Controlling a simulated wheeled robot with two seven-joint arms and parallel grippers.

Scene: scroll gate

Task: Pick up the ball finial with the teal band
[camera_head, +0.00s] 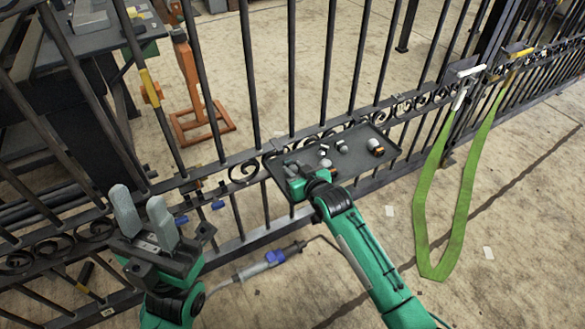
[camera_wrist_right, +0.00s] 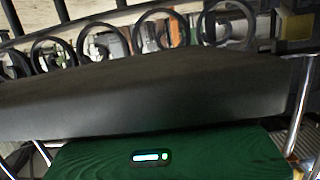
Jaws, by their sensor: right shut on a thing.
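My right gripper (camera_head: 294,170) is low over the left end of a dark tray (camera_head: 365,168) at the gate. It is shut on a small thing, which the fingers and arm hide. Several small grey pieces stand on the tray, among them a rounded one (camera_head: 326,162) near the gripper and one with an orange band (camera_head: 375,147) at the right. I cannot make out a teal band on any of them. The right wrist view shows a dark surface close up and no fingertips. My left gripper (camera_head: 143,218) is open and empty, fingers up, left of the tray.
A black iron gate (camera_head: 250,80) with scrolls runs across behind the tray. A green strap (camera_head: 424,200) hangs at the right. An orange stand (camera_head: 190,90) and a dark workbench (camera_head: 110,35) are behind the bars.

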